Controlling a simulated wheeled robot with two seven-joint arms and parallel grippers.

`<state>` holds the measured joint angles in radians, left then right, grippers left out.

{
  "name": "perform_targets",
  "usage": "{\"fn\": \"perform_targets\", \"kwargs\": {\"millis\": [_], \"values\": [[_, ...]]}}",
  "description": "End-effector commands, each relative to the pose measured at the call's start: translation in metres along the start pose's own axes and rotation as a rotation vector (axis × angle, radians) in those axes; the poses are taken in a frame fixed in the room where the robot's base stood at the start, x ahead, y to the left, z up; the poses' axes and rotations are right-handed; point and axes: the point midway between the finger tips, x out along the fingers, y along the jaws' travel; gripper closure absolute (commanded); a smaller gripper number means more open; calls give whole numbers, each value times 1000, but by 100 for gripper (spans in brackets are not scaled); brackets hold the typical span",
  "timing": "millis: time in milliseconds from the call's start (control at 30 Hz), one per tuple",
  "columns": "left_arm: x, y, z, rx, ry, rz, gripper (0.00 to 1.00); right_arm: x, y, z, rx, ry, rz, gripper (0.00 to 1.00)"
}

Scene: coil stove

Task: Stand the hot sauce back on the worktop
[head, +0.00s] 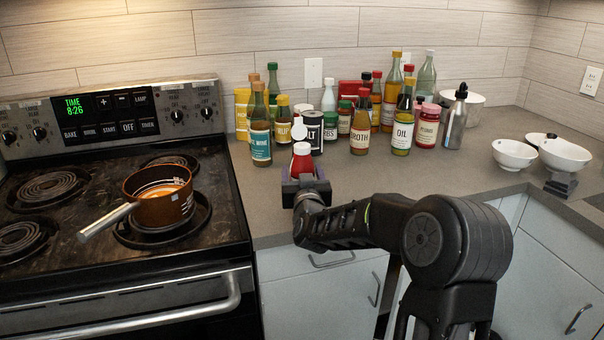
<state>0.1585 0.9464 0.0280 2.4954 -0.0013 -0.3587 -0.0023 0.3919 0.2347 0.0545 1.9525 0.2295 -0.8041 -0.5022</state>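The hot sauce (302,164) is a small red bottle with a white top, upright near the front of the grey worktop (380,187), just right of the stove. My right gripper (304,177) reaches it from the front, with a finger on each side, and looks shut on it. The gripper hides the bottle's lower part, so I cannot tell whether its base touches the worktop. My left gripper is not in view.
Several bottles and jars, including the oil bottle (402,125), crowd behind the hot sauce. A copper pan (160,204) sits on the stove at left. White bowls (514,154) stand at right. The worktop right of my gripper is clear.

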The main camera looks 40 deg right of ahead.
Motion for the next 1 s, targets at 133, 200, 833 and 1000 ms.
{"fn": "perform_targets", "kwargs": {"millis": [133, 200, 833, 1000], "values": [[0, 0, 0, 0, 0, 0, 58, 0, 0, 0, 0, 0, 0, 24], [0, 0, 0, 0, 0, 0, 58, 0, 0, 0, 0, 0, 0, 24], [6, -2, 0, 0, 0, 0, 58, -62, 0, -3, 0, 1, 0, 24], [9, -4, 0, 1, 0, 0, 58, -96, 0, -3, 0, 2, -1, 24]]}}
